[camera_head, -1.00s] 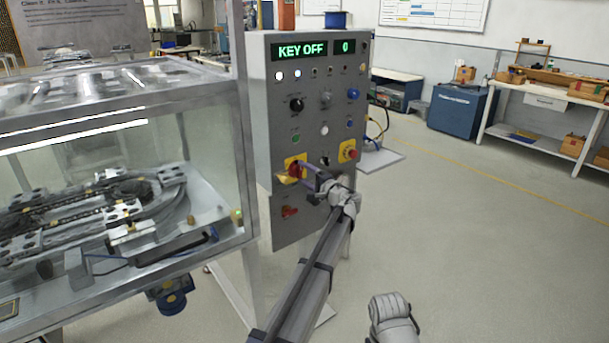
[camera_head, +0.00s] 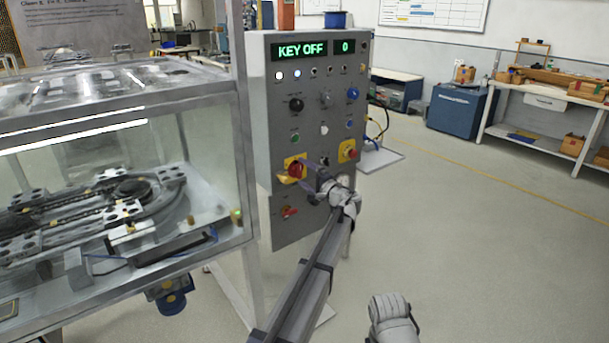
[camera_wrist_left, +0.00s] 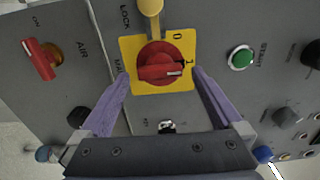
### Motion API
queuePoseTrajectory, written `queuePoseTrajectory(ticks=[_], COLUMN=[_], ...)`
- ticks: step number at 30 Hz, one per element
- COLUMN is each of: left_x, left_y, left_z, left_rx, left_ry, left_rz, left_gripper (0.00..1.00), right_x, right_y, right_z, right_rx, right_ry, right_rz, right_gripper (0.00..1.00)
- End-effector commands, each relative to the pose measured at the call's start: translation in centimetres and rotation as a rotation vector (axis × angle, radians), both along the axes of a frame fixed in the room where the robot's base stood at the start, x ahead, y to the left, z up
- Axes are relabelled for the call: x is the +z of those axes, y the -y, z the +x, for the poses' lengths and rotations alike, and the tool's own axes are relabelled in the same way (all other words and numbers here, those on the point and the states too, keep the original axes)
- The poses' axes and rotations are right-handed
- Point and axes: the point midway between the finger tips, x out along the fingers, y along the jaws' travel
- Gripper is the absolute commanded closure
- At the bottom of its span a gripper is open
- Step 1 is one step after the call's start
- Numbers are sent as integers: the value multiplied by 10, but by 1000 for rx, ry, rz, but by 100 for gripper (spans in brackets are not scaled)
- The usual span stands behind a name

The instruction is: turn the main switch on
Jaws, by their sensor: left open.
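The main switch (camera_head: 295,170) is a red rotary handle on a yellow plate, low on the grey panel's front. In the left wrist view the switch (camera_wrist_left: 158,66) has its handle lying roughly crosswise, with its white mark toward the 1. A yellow lock tab (camera_wrist_left: 150,8) shows above it. My left gripper (camera_head: 304,172) is open in front of the switch. In the left wrist view its purple fingers (camera_wrist_left: 161,74) stand on either side of the red handle, apart from it.
The control panel (camera_head: 262,130) displays KEY OFF and 0. A red AIR handle (camera_wrist_left: 40,60) and a green START button (camera_wrist_left: 241,58) flank the switch. A red emergency button (camera_head: 348,150) is to the right. A glass-sided track case (camera_head: 215,160) stands left; floor at right is clear.

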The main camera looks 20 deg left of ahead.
Motion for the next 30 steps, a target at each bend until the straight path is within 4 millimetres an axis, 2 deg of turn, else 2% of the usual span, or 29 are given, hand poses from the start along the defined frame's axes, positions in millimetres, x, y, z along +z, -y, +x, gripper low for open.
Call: queuePoseTrajectory(ticks=[17, 26, 29, 30], left_x=[0, 0, -7, -15], left_y=[58, 60, 52, 45], left_z=[-46, -47, -57, -67], left_rx=[-2, 0, 15, 28], left_ry=[0, -1, -8, -15], left_rz=[0, -1, -36, -70], left_gripper=[0, 0, 0, 0], right_x=[0, 0, 0, 0], right_y=[0, 0, 0, 0], right_z=[0, 0, 0, 0], right_rx=[0, 0, 0, 0], right_ry=[0, 0, 0, 0], right_rz=[0, 0, 0, 0], right_gripper=[100, 100, 100, 100])
